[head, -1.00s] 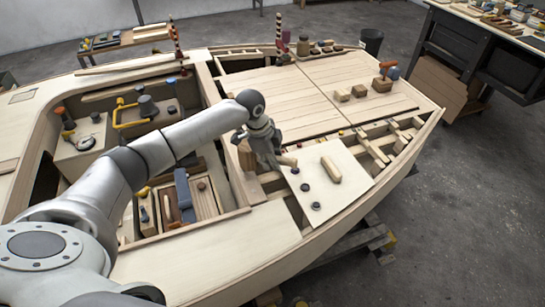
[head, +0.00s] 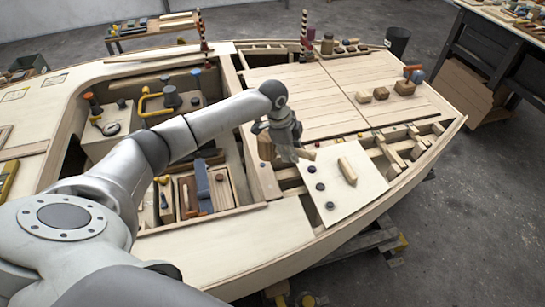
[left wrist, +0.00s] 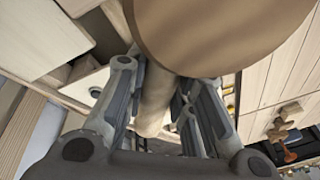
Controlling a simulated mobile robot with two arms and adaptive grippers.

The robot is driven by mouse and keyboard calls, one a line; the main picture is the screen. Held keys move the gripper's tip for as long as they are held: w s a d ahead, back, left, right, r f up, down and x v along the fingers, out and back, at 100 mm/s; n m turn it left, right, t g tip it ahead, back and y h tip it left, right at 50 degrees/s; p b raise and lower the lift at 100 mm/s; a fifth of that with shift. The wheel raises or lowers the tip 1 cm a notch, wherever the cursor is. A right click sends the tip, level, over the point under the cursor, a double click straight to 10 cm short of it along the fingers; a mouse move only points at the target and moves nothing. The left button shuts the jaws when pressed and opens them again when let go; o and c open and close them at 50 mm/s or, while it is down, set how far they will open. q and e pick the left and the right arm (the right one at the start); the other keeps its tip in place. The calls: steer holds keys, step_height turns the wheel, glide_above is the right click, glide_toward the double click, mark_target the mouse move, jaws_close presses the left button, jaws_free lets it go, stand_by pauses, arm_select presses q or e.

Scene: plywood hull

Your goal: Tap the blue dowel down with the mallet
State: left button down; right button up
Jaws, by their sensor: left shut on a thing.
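My left gripper (head: 288,150) is shut on the mallet's handle (left wrist: 152,105), above the near end of the open hull. The mallet's wide round wooden head (left wrist: 220,30) fills the top of the left wrist view. In the head view the mallet head (head: 266,147) shows left of the fingers, and the handle end sticks out to the right. My right gripper is not in view.
A wooden piece (head: 347,170) lies on the panel. Open framed slots (head: 400,150) lie behind it. Left of the gripper are recesses with a blue tool (head: 202,182) and a yellow handle (head: 147,102). Wooden blocks (head: 381,93) sit on the far deck.

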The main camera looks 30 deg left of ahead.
arm_select(q)
steer(key=shift+w+d+f, duration=0.1)
steer(key=shift+f, duration=0.2)
step_height(320, 180, down, 5)
steer(key=b, duration=0.3)
step_height(320, 180, up, 5)
steer(key=p, duration=0.6)
steer(key=shift+r, duration=0.2)
steer(key=shift+f, duration=0.1)
stand_by(0.3)
